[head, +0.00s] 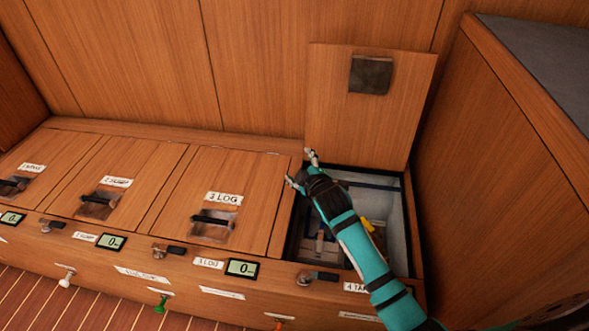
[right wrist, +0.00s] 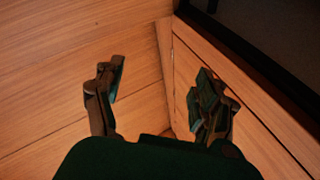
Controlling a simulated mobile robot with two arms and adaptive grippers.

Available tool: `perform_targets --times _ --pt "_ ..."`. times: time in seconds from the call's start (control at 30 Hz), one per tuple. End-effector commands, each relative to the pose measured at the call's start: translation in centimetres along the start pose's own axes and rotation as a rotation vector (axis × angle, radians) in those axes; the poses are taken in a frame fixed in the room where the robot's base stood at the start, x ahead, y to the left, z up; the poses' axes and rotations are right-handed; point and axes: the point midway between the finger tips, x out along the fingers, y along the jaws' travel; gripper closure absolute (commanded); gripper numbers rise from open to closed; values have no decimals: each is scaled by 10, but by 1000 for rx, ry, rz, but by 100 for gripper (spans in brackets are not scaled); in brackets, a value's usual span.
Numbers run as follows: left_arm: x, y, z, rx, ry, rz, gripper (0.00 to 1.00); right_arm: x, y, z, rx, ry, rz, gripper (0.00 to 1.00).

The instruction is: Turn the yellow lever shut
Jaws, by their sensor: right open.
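A small yellow part, which looks like the yellow lever (head: 367,225), shows inside the open locker (head: 398,235) at the right end of the bench in the head view. My right forearm covers part of it, so its angle cannot be told. My right gripper (head: 302,168) is open and empty over the locker's back left corner, to the upper left of the yellow part and apart from it. My left gripper is in neither view.
The locker's lid (head: 360,125) stands raised against the back wall. A tall wooden cabinet (head: 500,150) stands close on the right. Shut lids, including the one labelled LOG (head: 225,190), run to the left. A bluish and brown item (head: 318,245) lies in the locker.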

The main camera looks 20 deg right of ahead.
Motion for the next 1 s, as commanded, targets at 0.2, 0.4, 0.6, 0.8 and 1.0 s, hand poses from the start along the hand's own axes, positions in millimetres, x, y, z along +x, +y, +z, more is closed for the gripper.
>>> perform_targets --times 0.2,0.4,0.6,0.8,1.0 --pt "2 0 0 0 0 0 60 -12 3 -22 48 99 50 28" --pt "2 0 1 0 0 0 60 -16 5 -29 63 130 66 28" --pt "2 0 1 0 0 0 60 -16 5 -29 63 130 66 28" --pt "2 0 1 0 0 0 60 -16 5 -29 63 129 66 51" --pt "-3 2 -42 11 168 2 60 -8 -2 -36 133 141 34 78"
